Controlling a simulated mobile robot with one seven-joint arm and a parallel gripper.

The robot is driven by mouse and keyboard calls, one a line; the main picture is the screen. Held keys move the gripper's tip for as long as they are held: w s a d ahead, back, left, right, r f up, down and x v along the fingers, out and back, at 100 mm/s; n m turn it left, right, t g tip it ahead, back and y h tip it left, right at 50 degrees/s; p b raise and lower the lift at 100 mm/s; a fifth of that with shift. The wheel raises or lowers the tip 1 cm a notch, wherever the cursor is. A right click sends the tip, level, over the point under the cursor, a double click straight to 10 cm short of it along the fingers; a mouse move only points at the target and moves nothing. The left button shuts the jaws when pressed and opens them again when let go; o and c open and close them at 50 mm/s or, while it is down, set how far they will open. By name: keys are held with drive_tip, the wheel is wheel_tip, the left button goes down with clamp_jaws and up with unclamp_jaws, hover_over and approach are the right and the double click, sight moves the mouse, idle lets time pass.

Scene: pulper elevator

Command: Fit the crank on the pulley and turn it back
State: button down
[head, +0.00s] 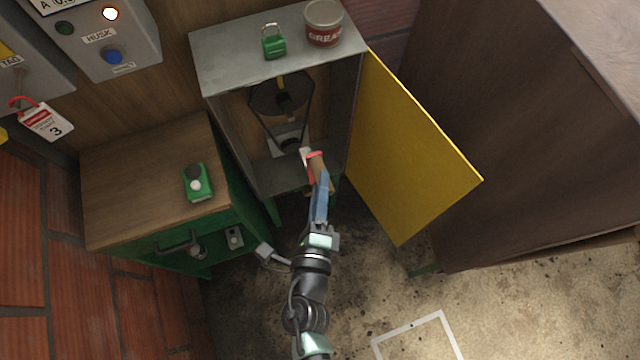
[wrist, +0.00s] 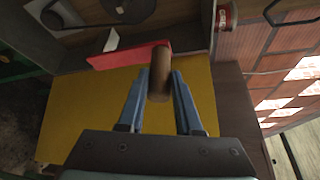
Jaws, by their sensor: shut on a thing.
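My gripper (head: 321,188) is shut on the crank's brown wooden handle, at the open front of a grey cabinet. The crank (head: 315,160) has a red arm and a pale end, which points left toward the lower pulley. In the wrist view the handle (wrist: 160,72) sits between both blue fingers, with the red arm running left from its top. Inside the cabinet, a large dark upper pulley (head: 272,98) and a small dark lower pulley (head: 289,146) are joined by a belt. The crank's pale end looks apart from the lower pulley, but I cannot tell the depth.
The cabinet's yellow door (head: 405,150) stands open on the right. A green padlock (head: 273,46) and a grease tin (head: 324,24) stand on the cabinet top (head: 225,60). A wooden-topped bench (head: 125,185) with a green switch box (head: 197,183) is left. Floor in front is mostly clear.

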sight(313, 172)
drive_tip(key=shift+r, duration=0.15)
drive_tip(key=shift+w+a+p, duration=0.3)
drive_tip(key=shift+w, duration=0.55)
drive_tip(key=shift+w+a+p, duration=0.25)
drive_tip(key=shift+w+p, duration=0.05)
drive_tip(key=shift+w, duration=0.55)
drive_tip(key=shift+w+a, duration=0.25)
drive_tip(key=shift+w, duration=0.45)
drive_tip(key=shift+w+a, duration=0.2)
drive_tip(key=shift+w, duration=0.5)
drive_tip(key=shift+w+a, duration=0.25)
drive_tip(key=shift+w, duration=0.45)
drive_tip(key=shift+w+a+p, duration=0.15)
drive_tip(key=shift+w+a, duration=0.1)
drive_tip(key=shift+w, duration=0.5)
drive_tip(key=shift+w+a+p, duration=0.2)
drive_tip(key=shift+w+a, duration=0.05)
drive_tip(key=shift+w, duration=0.55)
drive_tip(key=shift+w+a+p, duration=0.15)
drive_tip(key=shift+w+a, duration=0.1)
drive_tip(key=shift+w, duration=0.5)
idle(0.6)
idle(0.3)
drive_tip(key=shift+s+a+f+n+t+b, duration=0.1)
drive_tip(key=shift+s+a+n+t+b, duration=0.1)
drive_tip(key=shift+a+n+b, duration=0.2)
drive_tip(key=shift+s+a+f+n+t+b, duration=0.1)
drive_tip(key=shift+a+n+t+b, duration=0.15)
drive_tip(key=shift+a, duration=0.2)
